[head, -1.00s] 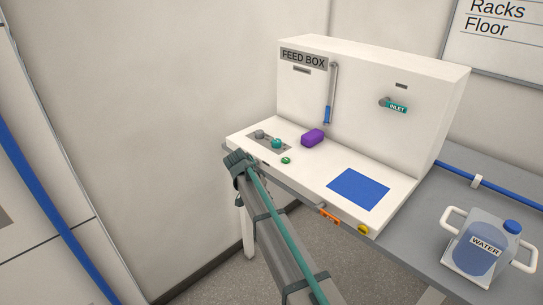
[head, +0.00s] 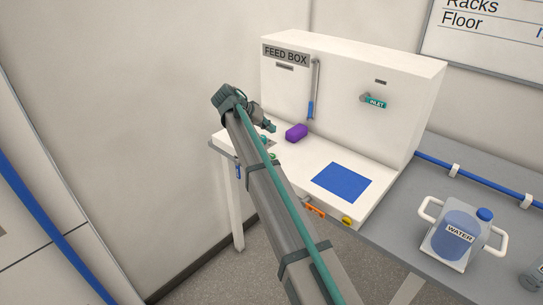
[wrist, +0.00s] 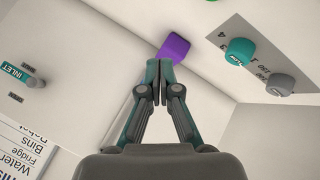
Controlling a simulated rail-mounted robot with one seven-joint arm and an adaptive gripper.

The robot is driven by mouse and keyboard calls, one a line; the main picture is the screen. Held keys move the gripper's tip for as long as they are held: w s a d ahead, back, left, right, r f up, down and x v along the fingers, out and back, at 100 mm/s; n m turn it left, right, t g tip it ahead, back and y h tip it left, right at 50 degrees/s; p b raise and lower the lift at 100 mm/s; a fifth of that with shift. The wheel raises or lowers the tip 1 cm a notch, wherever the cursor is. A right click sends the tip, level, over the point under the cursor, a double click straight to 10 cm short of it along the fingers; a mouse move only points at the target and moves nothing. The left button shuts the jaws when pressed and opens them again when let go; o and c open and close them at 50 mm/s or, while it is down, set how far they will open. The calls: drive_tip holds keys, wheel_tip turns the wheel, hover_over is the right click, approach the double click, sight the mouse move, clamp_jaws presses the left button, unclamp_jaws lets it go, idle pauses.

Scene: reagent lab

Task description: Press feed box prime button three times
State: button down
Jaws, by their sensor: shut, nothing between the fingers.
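The white feed box (head: 345,75) stands on the bench with a shelf along its front. A green button (head: 273,156) on the shelf is partly hidden by my arm in the head view. No label marks which button is the prime button. A yellow button (head: 347,221) sits at the shelf's front right corner. My gripper (head: 271,127) is above the shelf's left part, left of a purple block (head: 296,132). In the wrist view my gripper (wrist: 157,83) is shut and empty, its tips just below the purple block (wrist: 174,48) in the picture.
A teal knob (wrist: 239,51) and a grey knob (wrist: 280,84) sit on a grey panel. The inlet valve (head: 373,101) sticks out of the upright face. A water jug (head: 455,236) stands on the bench.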

drive_tip(key=shift+f, duration=0.15)
drive_tip(key=shift+f+b, duration=1.7)
drive_tip(key=shift+f, duration=2.6)
drive_tip(key=shift+f, duration=0.1)
drive_tip(key=shift+f, duration=0.35)
drive_tip(key=shift+f+b, duration=0.4)
drive_tip(key=shift+b, duration=0.1)
drive_tip(key=shift+r, duration=0.15)
drive_tip(key=shift+r+p, duration=0.3)
drive_tip(key=shift+r, duration=0.4)
drive_tip(key=shift+r, duration=0.1)
drive_tip(key=shift+r+p, duration=0.9)
drive_tip(key=shift+r, duration=1.5)
